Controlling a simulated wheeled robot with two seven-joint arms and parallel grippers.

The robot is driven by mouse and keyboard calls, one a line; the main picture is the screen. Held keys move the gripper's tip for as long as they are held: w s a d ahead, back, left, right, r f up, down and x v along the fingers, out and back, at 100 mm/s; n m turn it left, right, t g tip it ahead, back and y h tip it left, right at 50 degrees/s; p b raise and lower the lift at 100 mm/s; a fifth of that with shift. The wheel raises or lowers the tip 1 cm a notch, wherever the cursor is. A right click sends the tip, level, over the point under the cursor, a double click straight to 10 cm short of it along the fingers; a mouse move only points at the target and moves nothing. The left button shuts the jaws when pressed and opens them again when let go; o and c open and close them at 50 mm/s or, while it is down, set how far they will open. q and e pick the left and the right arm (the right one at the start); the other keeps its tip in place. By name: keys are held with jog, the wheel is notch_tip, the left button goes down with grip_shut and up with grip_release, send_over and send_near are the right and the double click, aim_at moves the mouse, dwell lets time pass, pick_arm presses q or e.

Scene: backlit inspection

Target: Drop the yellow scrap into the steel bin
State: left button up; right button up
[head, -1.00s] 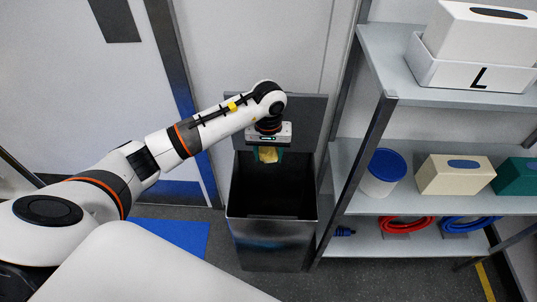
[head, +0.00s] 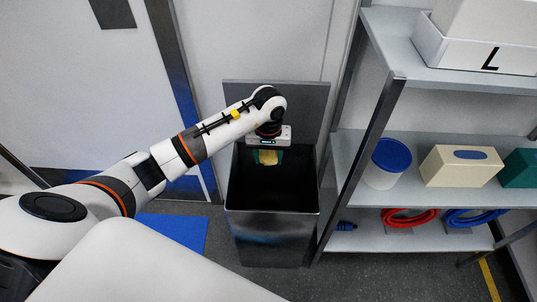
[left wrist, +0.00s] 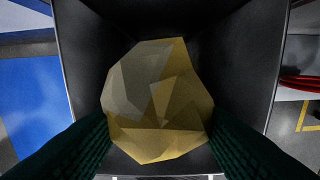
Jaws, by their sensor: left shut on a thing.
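The yellow scrap (head: 268,157) is a crumpled, faceted lump held between the fingers of my left gripper (head: 267,158). The left gripper is shut on it and points down over the open mouth of the steel bin (head: 272,236). In the left wrist view the scrap (left wrist: 160,100) fills the middle, between the two dark green fingers, with the bin's dark walls (left wrist: 85,60) around it. The bin's lid stands up at the back. The bin's floor is too dark to make out. My right gripper is in neither view.
A metal shelf unit (head: 393,150) stands close to the right of the bin. It holds a white tub with a blue lid (head: 390,163), a cream box (head: 460,168), and red (head: 410,218) and blue coils. A blue mat (head: 174,232) lies on the floor left of the bin.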

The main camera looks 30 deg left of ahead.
aim_at(268, 152)
pick_arm(q)
jog(key=o, duration=1)
jog(key=shift+r, duration=0.3)
notch_tip(268, 152, up, 11)
jog(key=p, duration=0.1)
jog(key=shift+r, duration=0.2)
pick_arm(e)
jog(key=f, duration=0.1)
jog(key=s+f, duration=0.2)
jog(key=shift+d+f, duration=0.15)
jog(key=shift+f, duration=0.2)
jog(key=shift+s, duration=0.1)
